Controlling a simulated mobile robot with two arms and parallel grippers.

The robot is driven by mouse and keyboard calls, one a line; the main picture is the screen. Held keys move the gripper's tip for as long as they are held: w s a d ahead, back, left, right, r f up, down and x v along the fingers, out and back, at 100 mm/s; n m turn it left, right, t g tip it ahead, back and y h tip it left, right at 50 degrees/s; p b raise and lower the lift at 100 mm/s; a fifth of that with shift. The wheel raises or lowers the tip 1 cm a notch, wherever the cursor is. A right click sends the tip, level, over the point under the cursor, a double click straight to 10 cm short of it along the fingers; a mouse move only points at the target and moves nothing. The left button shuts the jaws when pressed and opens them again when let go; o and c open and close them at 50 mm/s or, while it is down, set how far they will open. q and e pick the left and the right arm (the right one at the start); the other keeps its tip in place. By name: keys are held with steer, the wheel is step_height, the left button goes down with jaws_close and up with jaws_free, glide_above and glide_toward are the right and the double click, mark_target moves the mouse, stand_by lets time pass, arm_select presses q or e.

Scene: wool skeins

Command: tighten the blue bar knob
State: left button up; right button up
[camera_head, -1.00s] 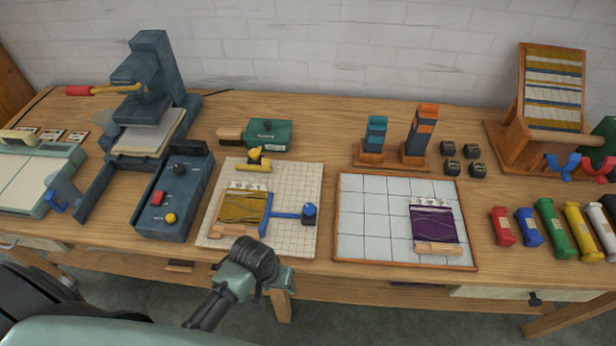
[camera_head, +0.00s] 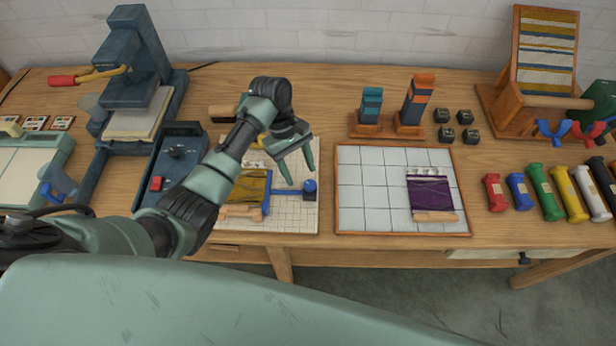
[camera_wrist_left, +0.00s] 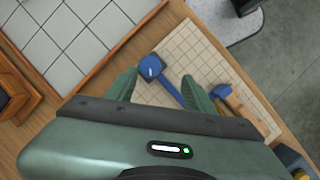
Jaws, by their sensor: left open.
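The blue bar knob (camera_head: 310,187) sits at the right end of a blue bar (camera_head: 287,191) on the gridded board (camera_head: 290,219). An ochre woven piece (camera_head: 250,190) lies at the left of the bar. My left gripper (camera_head: 301,178) is open and empty, fingers pointing down just above and behind the knob in the head view. In the left wrist view the knob (camera_wrist_left: 151,68) shows ahead of the open fingers, nearer the left finger, with the bar (camera_wrist_left: 171,91) running toward the right one. No contact with the knob is visible. My right gripper is not in view.
A framed tile board (camera_head: 375,215) with a purple woven piece (camera_head: 430,193) lies right of the gridded board. A blue press (camera_head: 135,85) and a control box (camera_head: 170,165) stand left. Wooden stands (camera_head: 375,125) are behind. My left arm hides part of the gridded board.

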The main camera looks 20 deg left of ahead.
mark_target(310, 184)
arm_select(q)
steer(key=shift+n, duration=0.8)
steer(key=f, duration=0.1)
steer(key=d+f+p, duration=0.1)
steer(key=f, duration=0.1)
steer(key=d+f, duration=0.1)
steer(key=f, duration=0.1)
steer(key=shift+w+d, duration=0.15)
steer(key=shift+w, duration=0.2)
jaws_close()
